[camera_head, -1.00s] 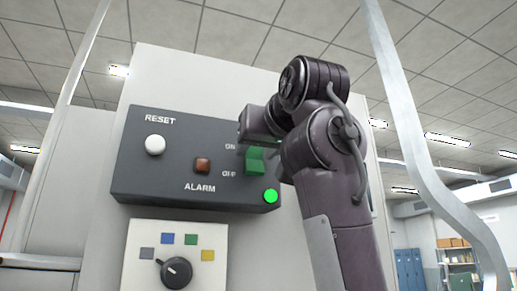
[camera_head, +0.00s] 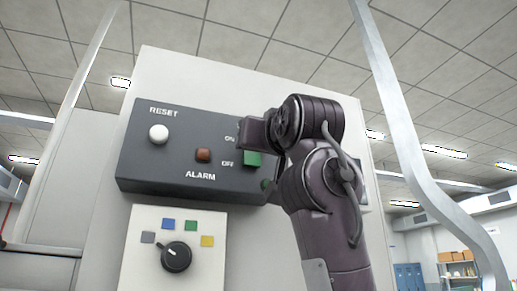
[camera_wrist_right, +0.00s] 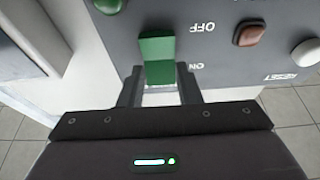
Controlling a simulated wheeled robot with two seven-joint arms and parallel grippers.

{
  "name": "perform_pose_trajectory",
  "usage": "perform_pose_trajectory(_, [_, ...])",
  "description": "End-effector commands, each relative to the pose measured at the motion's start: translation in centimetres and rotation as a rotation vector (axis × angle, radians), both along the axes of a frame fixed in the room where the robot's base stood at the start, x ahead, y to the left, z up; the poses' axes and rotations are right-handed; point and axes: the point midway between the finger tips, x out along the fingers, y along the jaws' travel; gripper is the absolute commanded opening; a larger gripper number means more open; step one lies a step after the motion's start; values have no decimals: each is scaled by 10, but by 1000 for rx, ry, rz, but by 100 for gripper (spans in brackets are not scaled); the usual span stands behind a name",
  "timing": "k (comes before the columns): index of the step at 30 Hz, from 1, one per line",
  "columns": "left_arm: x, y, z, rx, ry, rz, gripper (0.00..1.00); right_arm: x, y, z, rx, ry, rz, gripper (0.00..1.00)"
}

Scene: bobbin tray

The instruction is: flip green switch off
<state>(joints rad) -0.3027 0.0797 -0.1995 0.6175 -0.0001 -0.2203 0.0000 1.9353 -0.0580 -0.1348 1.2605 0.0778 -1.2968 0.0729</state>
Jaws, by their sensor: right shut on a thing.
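The green switch (camera_head: 252,159) is on a dark grey control box (camera_head: 180,120), beside the ON and OFF labels, partly hidden by my right gripper (camera_head: 254,132) in the head view. The round lamp (camera_head: 266,184) below it at the box's right edge is dark green and unlit. In the right wrist view, turned upside down, the switch (camera_wrist_right: 157,55) stands between the two fingers of my right gripper (camera_wrist_right: 160,88), which is shut on it. The dark lamp (camera_wrist_right: 108,5) shows at the top edge. My left gripper is out of view.
The box also carries a white RESET button (camera_head: 159,134) and a red-brown ALARM button (camera_head: 203,155). Below is a white panel (camera_head: 140,270) with a black dial (camera_head: 176,256) and coloured squares. A metal post (camera_head: 395,110) stands right of my arm.

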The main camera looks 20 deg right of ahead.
Motion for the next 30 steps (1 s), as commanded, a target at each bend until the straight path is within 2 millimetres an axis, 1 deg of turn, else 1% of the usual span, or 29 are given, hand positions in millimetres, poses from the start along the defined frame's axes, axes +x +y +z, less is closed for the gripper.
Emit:
perform_pose_trajectory(5, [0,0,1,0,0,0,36,0,0,1,0,-1,0,8])
perform_pose_trajectory(6, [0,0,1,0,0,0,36,0,0,1,0,0,0,36])
perform_pose_trajectory(10, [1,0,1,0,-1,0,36,0,0,1,0,0,0,53])
perform_pose_trajectory(17, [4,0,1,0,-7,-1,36,0,0,1,0,1,0,53])
perform_pose_trajectory(20, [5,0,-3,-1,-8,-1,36,-4,0,-2,0,-1,0,53])
perform_pose_trajectory(23, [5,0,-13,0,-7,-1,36,-15,0,-8,0,-3,0,53])
perform_pose_trajectory(27, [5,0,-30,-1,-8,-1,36,-38,-1,-18,0,-3,0,53])
perform_pose_trajectory(30, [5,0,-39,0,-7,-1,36,-53,-2,-23,0,-2,0,53])
